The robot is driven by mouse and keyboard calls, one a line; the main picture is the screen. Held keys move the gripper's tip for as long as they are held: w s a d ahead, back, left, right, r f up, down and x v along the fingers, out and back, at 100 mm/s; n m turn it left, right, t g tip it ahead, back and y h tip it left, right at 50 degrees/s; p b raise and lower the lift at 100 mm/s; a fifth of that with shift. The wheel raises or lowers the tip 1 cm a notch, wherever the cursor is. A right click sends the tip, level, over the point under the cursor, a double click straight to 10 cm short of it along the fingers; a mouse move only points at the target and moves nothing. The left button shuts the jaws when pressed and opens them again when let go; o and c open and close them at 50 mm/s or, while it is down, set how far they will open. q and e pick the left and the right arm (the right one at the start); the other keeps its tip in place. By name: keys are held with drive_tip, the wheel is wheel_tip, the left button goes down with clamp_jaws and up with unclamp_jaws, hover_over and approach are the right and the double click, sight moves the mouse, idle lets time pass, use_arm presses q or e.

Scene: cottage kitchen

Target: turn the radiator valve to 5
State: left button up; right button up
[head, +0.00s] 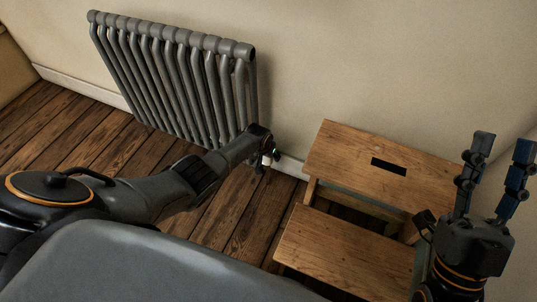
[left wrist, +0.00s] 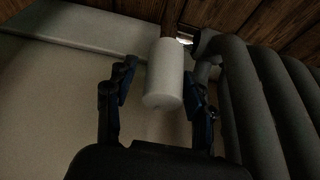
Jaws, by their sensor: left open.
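The radiator valve (left wrist: 164,75) is a plain white cylinder in the left wrist view, standing beside the radiator's end. No numbers or marks show on it. My left gripper (left wrist: 160,82) is open, with one finger on each side of the valve; I cannot tell whether either finger touches it. In the head view my left gripper (head: 266,156) is small at the radiator's lower right end and mostly hides the valve. The grey radiator (head: 180,78) stands against the wall. My right gripper (head: 503,150) is open and empty at the right, fingers pointing up.
A wooden step stool (head: 340,150) with a dark slot in its top stands right of the radiator, between my two grippers. The plank floor (head: 60,125) in front of the radiator is clear. A pale skirting board (head: 80,84) runs along the wall.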

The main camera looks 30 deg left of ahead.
use_arm(q)
drive_tip(key=shift+w+a+r, duration=0.15)
drive_tip(key=shift+a+r, duration=0.15)
drive_tip(key=shift+a, duration=0.1)
drive_tip(key=shift+r, duration=0.15)
drive_tip(key=v, duration=0.7)
drive_tip(key=shift+s, duration=0.35)
drive_tip(key=shift+d+r, duration=0.15)
drive_tip(key=shift+d, duration=0.15)
